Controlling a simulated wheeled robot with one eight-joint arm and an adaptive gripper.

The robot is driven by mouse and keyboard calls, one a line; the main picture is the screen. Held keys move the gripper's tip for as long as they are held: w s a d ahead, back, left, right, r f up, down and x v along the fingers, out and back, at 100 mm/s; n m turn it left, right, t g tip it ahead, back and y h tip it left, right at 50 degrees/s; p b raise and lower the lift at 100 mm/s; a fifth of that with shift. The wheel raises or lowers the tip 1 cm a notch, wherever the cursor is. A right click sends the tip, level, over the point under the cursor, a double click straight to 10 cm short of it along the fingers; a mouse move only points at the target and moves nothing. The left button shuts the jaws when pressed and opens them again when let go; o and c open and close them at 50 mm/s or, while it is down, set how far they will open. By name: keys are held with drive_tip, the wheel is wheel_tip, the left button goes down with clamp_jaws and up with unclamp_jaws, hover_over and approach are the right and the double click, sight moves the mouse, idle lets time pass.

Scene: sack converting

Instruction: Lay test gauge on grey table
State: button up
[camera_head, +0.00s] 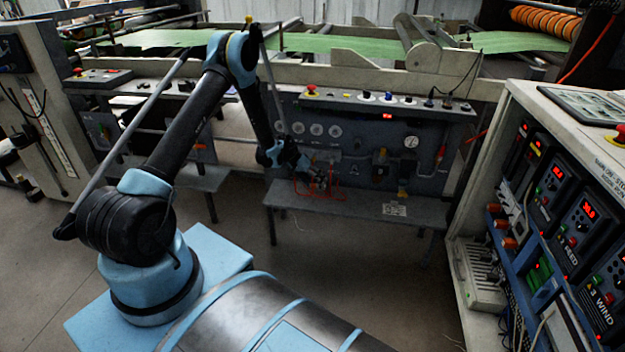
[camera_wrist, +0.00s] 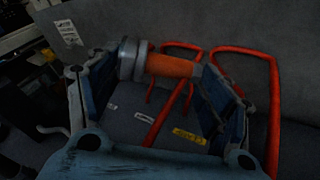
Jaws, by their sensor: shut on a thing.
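My gripper (camera_head: 318,174) is over the left part of the grey table (camera_head: 362,208), in front of the panel. In the wrist view my gripper (camera_wrist: 168,75) is shut on a piece with an orange barrel and grey metal discs at its left end, which I take to be the test gauge (camera_wrist: 172,67). The gauge lies crosswise between the two fingers. In the head view it is too small to make out. A red wire rack (camera_wrist: 274,110) stands close behind and below the gauge. I cannot tell whether the two touch.
The red wire rack (camera_head: 331,190) stands on the left part of the table. A white label (camera_head: 394,209) lies on the right part. The panel (camera_head: 425,170) with dials and knobs rises behind. The table top between rack and label looks clear.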

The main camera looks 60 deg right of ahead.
sight(313, 185)
drive_tip(key=shift+f, duration=1.9)
drive_tip(key=o, duration=1.6)
drive_tip(key=shift+c, duration=0.2)
drive_tip(key=v, duration=1.2)
